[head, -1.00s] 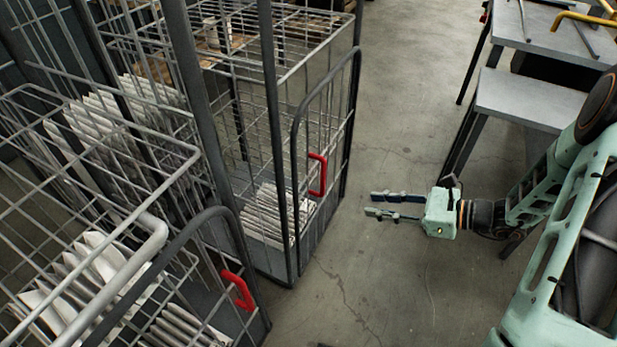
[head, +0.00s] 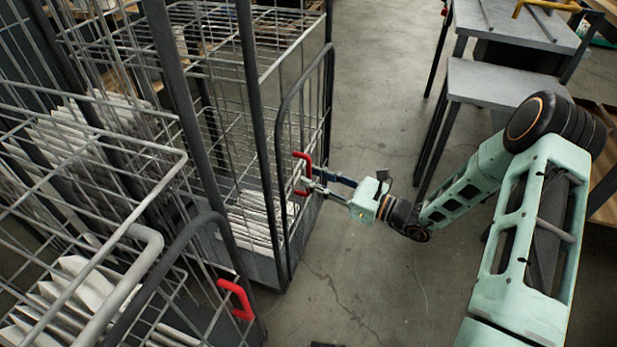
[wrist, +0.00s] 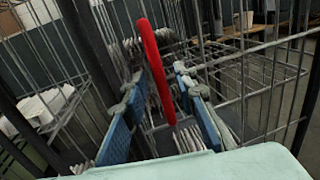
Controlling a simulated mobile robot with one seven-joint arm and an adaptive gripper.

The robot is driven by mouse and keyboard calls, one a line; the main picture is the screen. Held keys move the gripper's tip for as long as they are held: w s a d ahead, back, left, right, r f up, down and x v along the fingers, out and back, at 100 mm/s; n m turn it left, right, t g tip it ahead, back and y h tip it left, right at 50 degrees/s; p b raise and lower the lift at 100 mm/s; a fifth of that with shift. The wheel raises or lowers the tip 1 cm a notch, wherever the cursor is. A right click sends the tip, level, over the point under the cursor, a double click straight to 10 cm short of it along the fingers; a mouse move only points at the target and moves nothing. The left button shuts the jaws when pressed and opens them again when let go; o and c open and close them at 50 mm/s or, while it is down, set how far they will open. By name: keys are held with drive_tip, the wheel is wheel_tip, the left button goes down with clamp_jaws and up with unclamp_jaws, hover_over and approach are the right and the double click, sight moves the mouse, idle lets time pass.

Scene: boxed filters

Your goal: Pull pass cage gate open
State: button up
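The cage gate (head: 287,120) is a dark-framed wire panel on the farther cage, with a red handle (head: 304,160) on its outer face. The gate looks closed against the cage. My gripper (head: 310,184) is at this handle, reaching in from the right. In the wrist view the red handle (wrist: 154,70) stands upright between the two blue fingers of my gripper (wrist: 153,88). The fingers are apart, with a gap on each side of the handle. Contact between fingers and handle is not clear.
A nearer wire cage (head: 150,240) with its own red handle (head: 237,299) stands at lower left. White envelopes (head: 255,222) lie inside the farther cage. Grey tables (head: 505,85) stand at upper right. The concrete floor (head: 375,110) between is clear.

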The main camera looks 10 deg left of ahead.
drive_tip(key=shift+x, duration=1.05)
clamp_jaws()
